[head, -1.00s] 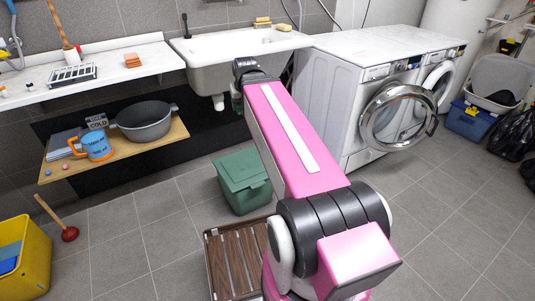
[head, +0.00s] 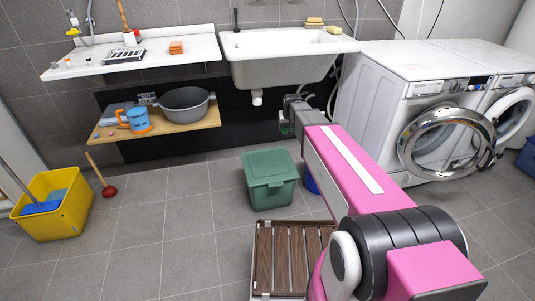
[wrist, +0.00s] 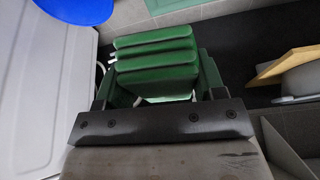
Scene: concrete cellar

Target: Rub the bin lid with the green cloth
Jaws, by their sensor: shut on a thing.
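The green bin (head: 270,192) stands on the tiled floor, left of my arm, with its lid (head: 268,167) closed on top. In the wrist view a green edge at the top (wrist: 222,6) looks like part of it. My gripper (head: 284,127) is small and partly hidden at the arm's far end, raised in front of the sink and apart from the lid. In the wrist view my gripper (wrist: 158,92) is shut on the folded green cloth (wrist: 155,62), which shows several thick layers between the fingers.
A blue container (head: 311,181) sits right of the bin, partly behind my arm. A slatted wooden rack (head: 292,232) lies in front. The sink (head: 285,60) and wooden shelf (head: 165,127) are behind; the washing machine (head: 385,100) is right.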

